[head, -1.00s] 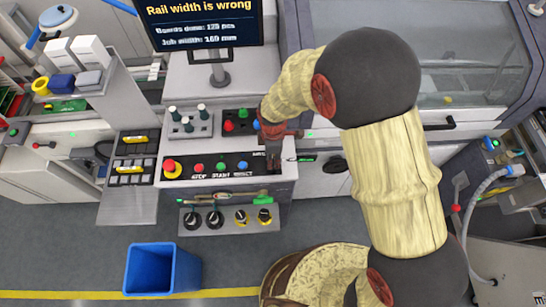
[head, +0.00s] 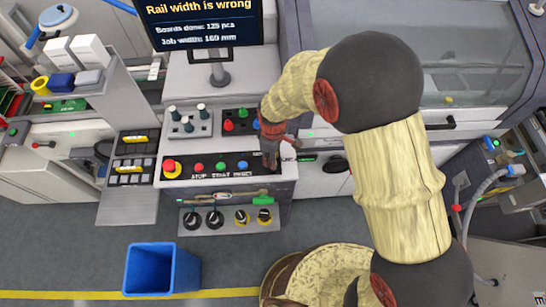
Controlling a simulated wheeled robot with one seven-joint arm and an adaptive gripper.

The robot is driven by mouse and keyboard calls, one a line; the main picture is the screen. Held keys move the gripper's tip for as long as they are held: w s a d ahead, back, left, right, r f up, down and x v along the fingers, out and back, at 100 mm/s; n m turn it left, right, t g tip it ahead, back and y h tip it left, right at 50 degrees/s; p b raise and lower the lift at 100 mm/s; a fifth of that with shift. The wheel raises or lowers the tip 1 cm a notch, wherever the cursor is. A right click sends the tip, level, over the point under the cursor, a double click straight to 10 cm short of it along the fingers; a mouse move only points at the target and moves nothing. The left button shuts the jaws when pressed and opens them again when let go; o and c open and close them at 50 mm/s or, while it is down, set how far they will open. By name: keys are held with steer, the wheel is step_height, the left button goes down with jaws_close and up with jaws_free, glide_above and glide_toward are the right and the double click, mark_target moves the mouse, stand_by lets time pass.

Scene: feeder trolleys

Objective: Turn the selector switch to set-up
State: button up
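The control panel (head: 185,181) has a black strip with a large red button on a yellow base (head: 171,167), then a red, a green and a blue button. STOP, START and RESET are lettered below the small ones. My gripper (head: 271,168) points down over the right end of this strip, right of the blue button (head: 243,165). It covers whatever is mounted there, so I cannot make out the selector switch or its position. The fingertips are small and dark; I cannot tell whether they are open, shut or touching anything.
Behind the strip are a grey lever box (head: 190,125) and a button box (head: 228,126). A screen (head: 200,20) reads "Rail width is wrong". A blue bin (head: 160,270) stands on the floor.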

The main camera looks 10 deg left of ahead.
steer(key=m, duration=0.6)
stand_by(0.6)
steer(key=o, duration=1.1)
steer(key=shift+o, duration=0.3)
step_height(320, 180, up, 12)
